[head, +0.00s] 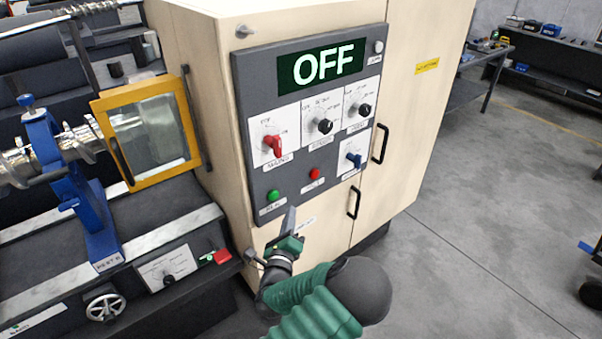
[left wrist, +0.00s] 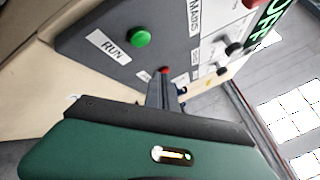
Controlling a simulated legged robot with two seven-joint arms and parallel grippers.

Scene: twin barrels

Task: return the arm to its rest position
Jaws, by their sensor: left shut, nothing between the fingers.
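My left arm comes up from the bottom of the head view, in green sleeve-like covering. My left gripper (head: 290,217) is shut and empty, its fingers pointing up just below the lower edge of the grey control panel (head: 340,160). In the left wrist view the shut fingers (left wrist: 160,92) point toward the panel, near the red button (left wrist: 164,70). The green button (left wrist: 141,38) is marked RUN. Whether the fingers touch the panel cannot be told. My right gripper is not in view.
The panel sits on a cream cabinet (head: 410,100) and its display (head: 322,66) reads OFF. A machine with a yellow-framed guard (head: 145,130) stands left. Open floor (head: 490,220) lies right.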

